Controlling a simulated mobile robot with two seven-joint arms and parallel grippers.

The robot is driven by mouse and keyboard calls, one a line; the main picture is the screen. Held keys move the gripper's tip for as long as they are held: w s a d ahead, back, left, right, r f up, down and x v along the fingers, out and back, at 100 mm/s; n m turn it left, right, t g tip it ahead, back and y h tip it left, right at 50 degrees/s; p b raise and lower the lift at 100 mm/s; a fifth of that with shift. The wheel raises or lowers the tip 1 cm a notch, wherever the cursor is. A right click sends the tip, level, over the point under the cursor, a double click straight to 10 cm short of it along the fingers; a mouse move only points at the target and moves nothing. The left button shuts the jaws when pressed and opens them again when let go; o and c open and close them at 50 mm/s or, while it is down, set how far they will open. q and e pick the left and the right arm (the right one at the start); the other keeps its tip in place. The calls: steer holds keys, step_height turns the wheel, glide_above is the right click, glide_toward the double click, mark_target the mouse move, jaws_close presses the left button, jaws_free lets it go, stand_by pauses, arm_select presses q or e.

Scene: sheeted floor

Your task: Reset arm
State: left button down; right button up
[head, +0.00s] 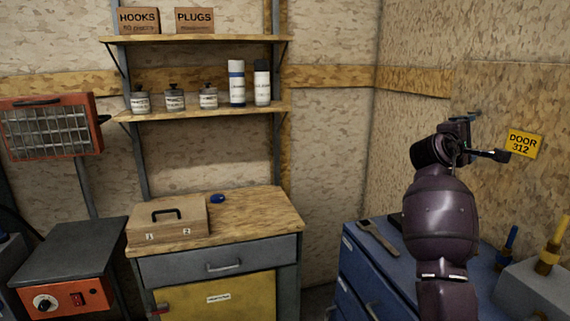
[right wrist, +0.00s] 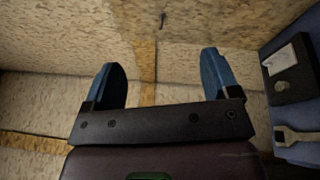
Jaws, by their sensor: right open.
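My right arm, dark purple, rises at the right of the head view. Its right gripper (head: 482,135) is raised above the blue cabinet, in front of the right-hand wall and left of the yellow "DOOR 312" sign (head: 523,143). In the right wrist view the gripper (right wrist: 161,78) shows two blue fingers spread wide, with nothing between them. The gripper is open and empty. My left gripper and arm are not in view.
The blue cabinet (head: 352,273) carries a flat tool (head: 379,237). A workbench (head: 270,213) holds a wooden box (head: 180,226) and a small blue object (head: 217,198). Shelves with bottles hang above. An orange heater (head: 48,127) hangs at left.

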steer(key=s+a+f+m+t+y, duration=0.2)
steer(key=s+a+f+y, duration=0.15)
steer(key=f, duration=0.45)
steer(key=s+a+f+m+t+y, duration=0.25)
steer(key=a+f+y, duration=0.25)
steer(key=f, duration=0.4)
steer(key=s+a+f+m+t+y, duration=0.25)
steer(key=a+f+y, duration=0.2)
steer(key=f, duration=0.35)
steer(key=s+a+f+g+y, duration=0.1)
steer(key=s+f+g, duration=0.2)
steer(key=s+f, duration=1)
steer(key=s+f+m+g+y, duration=0.1)
steer(key=s+f+g, duration=0.2)
steer(key=s+f, duration=1)
steer(key=s, duration=0.6)
steer(key=shift+s+a+f+m, duration=0.3)
steer(key=shift+a+f, duration=0.1)
